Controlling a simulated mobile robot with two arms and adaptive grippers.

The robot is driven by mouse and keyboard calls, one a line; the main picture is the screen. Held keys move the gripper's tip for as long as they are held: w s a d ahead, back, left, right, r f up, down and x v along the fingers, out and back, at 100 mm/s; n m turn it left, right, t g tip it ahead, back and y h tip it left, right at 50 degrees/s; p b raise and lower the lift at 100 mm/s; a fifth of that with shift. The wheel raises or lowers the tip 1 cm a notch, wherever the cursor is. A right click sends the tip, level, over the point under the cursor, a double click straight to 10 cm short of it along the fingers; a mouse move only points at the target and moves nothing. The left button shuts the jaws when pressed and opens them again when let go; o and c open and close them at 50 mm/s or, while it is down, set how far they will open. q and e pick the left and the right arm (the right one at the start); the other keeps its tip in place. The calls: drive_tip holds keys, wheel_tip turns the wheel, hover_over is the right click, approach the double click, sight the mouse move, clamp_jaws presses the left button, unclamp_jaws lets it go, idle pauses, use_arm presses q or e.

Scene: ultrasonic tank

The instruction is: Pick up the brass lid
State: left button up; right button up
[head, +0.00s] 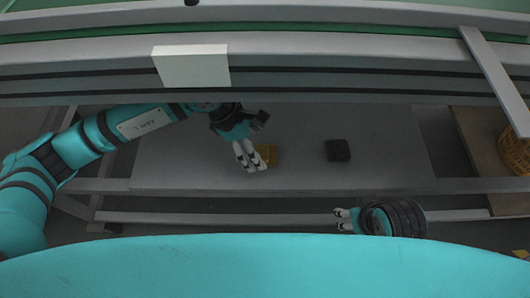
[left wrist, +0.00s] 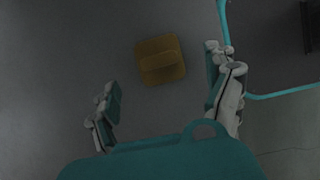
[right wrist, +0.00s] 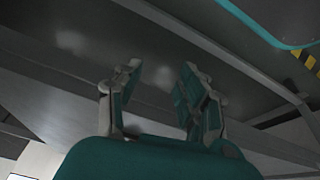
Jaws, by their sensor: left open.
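The brass lid (head: 268,153) is a small square, dull gold piece on the grey lower shelf (head: 200,165). In the left wrist view the lid (left wrist: 160,59) shows whole, with a raised bar across it, ahead of and between the open fingers. My left gripper (head: 250,166) is open and empty, just beside the lid in the head view and partly over its left side. It also shows in the left wrist view (left wrist: 168,100). My right gripper (right wrist: 155,95) is open and empty; in the head view (head: 343,217) it is near the lower rail, away from the lid.
A dark square block (head: 337,150) sits on the shelf to the right of the lid. A white box (head: 191,66) is on the beam above. A wicker basket (head: 515,150) is at the far right. Metal rails (head: 290,218) run along the shelf's near side.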

sight(265, 152)
use_arm(q)
drive_tip(key=shift+d+f, duration=0.9)
drive_tip(key=shift+f, duration=0.1)
drive_tip(key=shift+d+f+b, duration=0.1)
drive_tip(key=shift+f+b, duration=0.2)
drive_tip(key=shift+f, duration=0.1)
use_arm(e)
drive_tip(key=shift+w+a+r+t, duration=0.1)
drive_tip(key=shift+w+a+t, duration=0.15)
drive_tip(key=shift+w, duration=0.35)
drive_tip(key=shift+w+a+t, duration=0.1)
drive_tip(key=shift+w+t, duration=0.25)
drive_tip(key=shift+w, duration=0.2)
use_arm(q)
drive_tip(key=c, duration=1.5)
drive_tip(key=shift+r, duration=0.1)
drive_tip(key=shift+c, duration=0.7)
